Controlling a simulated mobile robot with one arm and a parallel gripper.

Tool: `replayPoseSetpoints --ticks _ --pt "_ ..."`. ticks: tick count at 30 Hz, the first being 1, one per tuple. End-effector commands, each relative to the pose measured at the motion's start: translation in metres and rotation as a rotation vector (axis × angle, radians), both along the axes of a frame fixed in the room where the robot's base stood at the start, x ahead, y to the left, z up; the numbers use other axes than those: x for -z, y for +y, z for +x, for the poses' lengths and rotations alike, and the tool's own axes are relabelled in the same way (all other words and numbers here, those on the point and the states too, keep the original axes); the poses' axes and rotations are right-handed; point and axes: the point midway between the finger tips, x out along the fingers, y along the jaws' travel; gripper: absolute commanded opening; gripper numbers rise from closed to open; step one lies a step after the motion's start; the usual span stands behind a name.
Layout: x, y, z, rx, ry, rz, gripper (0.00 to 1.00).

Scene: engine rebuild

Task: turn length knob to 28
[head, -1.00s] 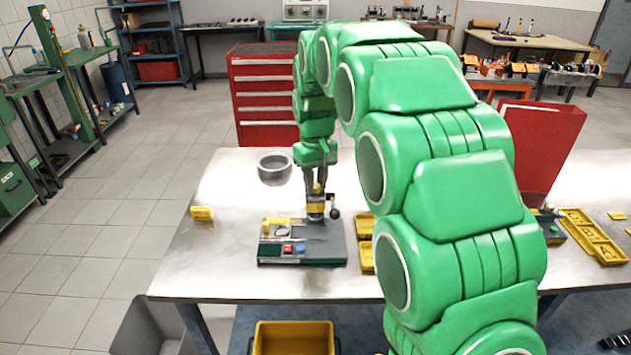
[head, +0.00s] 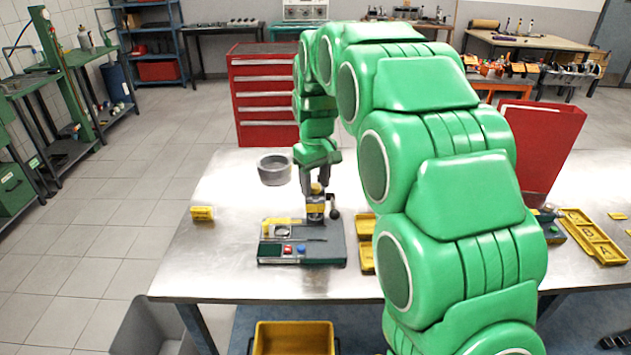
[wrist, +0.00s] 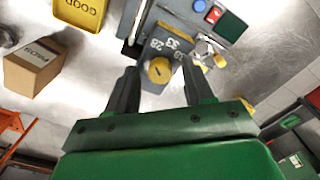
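The length knob (wrist: 160,70) is a yellow round knob on the grey machine (wrist: 182,28), seen in the wrist view. White numbers stand around it; 28 (wrist: 156,44) and 33 (wrist: 174,43) are readable, and another to their right is less clear. A small dark mark shows on the knob's face, but I cannot tell which number it points to. My gripper (wrist: 160,88) is open, with one dark finger on each side of the knob and gaps between. In the head view my gripper (head: 316,212) is over the machine's back right, hiding the knob.
The machine (head: 330,255) sits on the metal table (head: 225,275) with red and blue buttons at its front. Yellow trays (head: 366,225) stand close on its right. A grey ring (head: 274,170) lies behind it. A cardboard box (wrist: 36,66) shows in the wrist view.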

Motion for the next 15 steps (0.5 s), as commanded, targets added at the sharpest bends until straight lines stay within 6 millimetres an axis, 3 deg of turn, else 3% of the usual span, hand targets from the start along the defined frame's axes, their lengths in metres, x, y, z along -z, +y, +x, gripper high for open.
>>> replayPoseSetpoints --ticks 10,15 --pt "-0.001 0.000 0.000 0.001 0.001 -0.001 0.54" --pt "-0.011 0.000 0.001 0.001 -0.001 0.000 0.54"
